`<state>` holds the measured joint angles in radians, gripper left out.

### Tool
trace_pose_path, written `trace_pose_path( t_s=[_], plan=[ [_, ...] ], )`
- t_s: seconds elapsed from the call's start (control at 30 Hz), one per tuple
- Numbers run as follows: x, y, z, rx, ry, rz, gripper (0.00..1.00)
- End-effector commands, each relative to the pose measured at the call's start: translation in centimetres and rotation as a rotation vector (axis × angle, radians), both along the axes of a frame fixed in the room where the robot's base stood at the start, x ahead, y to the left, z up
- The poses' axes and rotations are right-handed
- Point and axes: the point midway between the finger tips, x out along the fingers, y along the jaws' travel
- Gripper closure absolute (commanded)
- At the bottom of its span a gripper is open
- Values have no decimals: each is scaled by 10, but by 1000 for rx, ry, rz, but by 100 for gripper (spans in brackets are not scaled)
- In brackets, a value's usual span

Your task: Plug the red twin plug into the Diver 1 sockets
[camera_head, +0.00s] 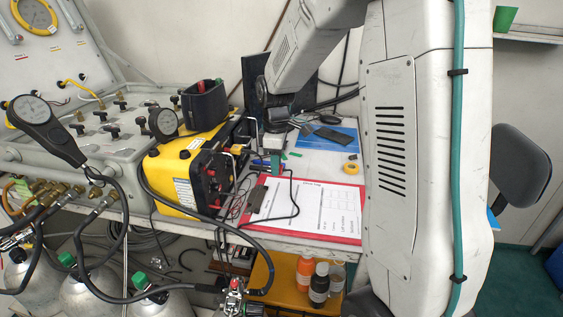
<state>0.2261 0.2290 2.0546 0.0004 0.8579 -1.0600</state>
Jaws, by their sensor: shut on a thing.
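My gripper (275,133) is at the end of the grey arm coming down from the top, above the table and right of the yellow box. Its fingers are small and dark here, shut on what seems to be the red twin plug, which is mostly hidden. A thin dark cable (297,205) loops below the fingers over the clipboard. The yellow box (178,165) has a dark front panel (210,180) facing right, with red and black sockets seen at a steep angle. The Diver 1 label cannot be read. A gap shows between gripper and panel.
A red clipboard (311,236) with a white form lies at the table's front. A yellow tape roll (351,168) and blue folder (333,139) lie behind it. A black pouch (205,104) sits on the box. The grey gauge console (100,130) stands left. Hoses hang in front.

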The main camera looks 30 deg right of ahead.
Motion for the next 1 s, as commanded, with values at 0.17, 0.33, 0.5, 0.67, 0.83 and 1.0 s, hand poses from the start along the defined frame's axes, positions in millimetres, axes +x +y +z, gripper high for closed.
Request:
trace_pose_path(
  t_s=[0.17, 0.33, 0.5, 0.67, 0.83, 1.0],
  plan=[
    [-6, 16, 8, 0, -1, -5, 97],
    [-12, 31, 14, 0, -1, -11, 97],
    [-17, 45, 21, 0, 0, -16, 97],
    [-23, 59, 27, 0, -1, -22, 97],
    [-29, 74, 34, 0, -1, -29, 97],
    [-34, 88, 41, 0, -1, -35, 97]
  ],
)
